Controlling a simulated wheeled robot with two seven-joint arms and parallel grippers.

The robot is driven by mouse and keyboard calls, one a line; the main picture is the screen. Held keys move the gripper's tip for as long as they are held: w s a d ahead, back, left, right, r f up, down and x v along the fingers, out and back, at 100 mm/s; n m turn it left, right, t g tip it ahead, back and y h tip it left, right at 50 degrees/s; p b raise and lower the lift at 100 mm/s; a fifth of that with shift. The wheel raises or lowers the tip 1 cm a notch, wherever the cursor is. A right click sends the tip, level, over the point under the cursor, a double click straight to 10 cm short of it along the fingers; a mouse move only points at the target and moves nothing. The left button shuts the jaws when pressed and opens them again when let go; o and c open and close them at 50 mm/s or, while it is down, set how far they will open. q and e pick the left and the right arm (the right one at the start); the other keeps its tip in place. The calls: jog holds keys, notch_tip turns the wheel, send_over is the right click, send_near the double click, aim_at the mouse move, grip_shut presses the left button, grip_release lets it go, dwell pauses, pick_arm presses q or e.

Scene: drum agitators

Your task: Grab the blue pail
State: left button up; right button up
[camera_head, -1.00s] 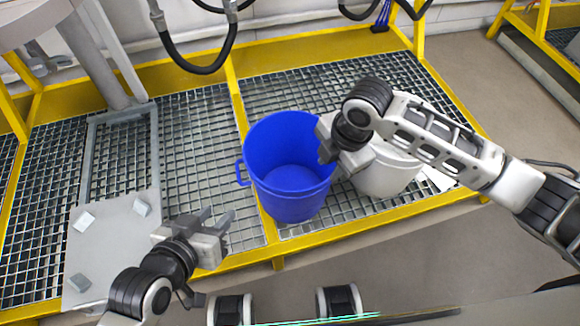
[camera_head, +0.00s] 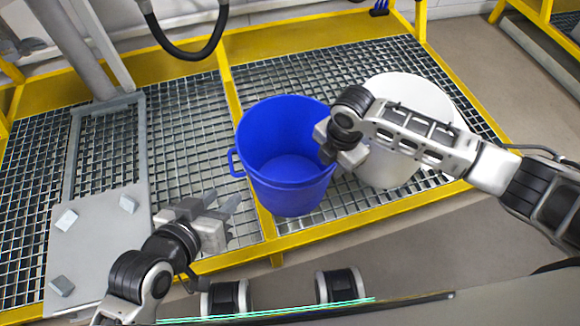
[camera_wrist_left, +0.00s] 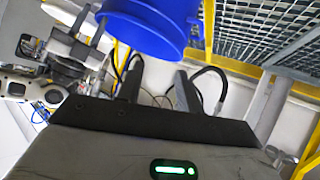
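The blue pail (camera_head: 288,190) stands upright on the grated platform, open at the top and looking empty, with a side handle (camera_head: 234,162) on its left. My left gripper (camera_head: 226,206) is open and empty, to the left of the pail and apart from it. In the left wrist view the pail (camera_wrist_left: 150,28) shows beyond the two spread fingers (camera_wrist_left: 158,85). My right gripper (camera_head: 326,146) is at the pail's right rim. Whether its fingers are open, or touch the rim, I cannot tell.
A white bucket (camera_head: 390,172) stands right of the pail, partly behind my right arm. The platform has a yellow frame (camera_head: 340,228) and metal grating (camera_head: 190,140). A grey plate (camera_head: 95,240) with small blocks lies at left. A black hose (camera_head: 190,55) hangs at the back.

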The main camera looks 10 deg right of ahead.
aim_at(326, 179)
jog(key=f+b, duration=0.1)
jog(key=f, duration=0.1)
jog(key=f+b, duration=0.1)
jog(key=f, duration=0.1)
jog(key=shift+a+f, duration=0.1)
jog(key=shift+a, duration=0.3)
jog(key=shift+f, duration=0.25)
grip_shut()
pick_arm(q)
jog(key=shift+d+r+t+h, duration=0.3)
jog(key=shift+r+t, duration=0.3)
jog(key=shift+r, duration=0.15)
jog(key=shift+w, duration=0.1)
pick_arm(e)
jog(key=shift+w+r, duration=0.1)
